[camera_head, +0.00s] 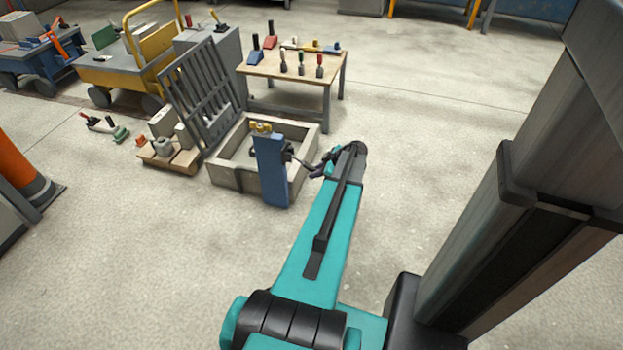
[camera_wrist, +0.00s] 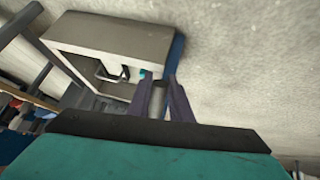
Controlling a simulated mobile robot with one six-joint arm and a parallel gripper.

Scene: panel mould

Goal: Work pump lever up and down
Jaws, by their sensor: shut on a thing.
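A blue upright pump body (camera_head: 271,172) stands at the front side of a concrete box (camera_head: 237,176) in the head view. A thin pump lever (camera_head: 302,162) sticks out from its right side towards my gripper (camera_head: 317,170). In the wrist view my gripper (camera_wrist: 163,88) has its dark fingers on either side of a pale grey bar, which I take to be the lever, and is shut on it. The grip is small in the head view, and the lever's exact tilt is hard to tell. The concrete box also shows in the wrist view (camera_wrist: 150,42).
A grey grate (camera_head: 200,95) leans at the box's back left. A wooden pallet (camera_head: 180,168) with blocks lies left of the box. A table (camera_head: 290,68) with tools stands behind, a yellow cart (camera_head: 125,70) further left. Floor on the right is clear.

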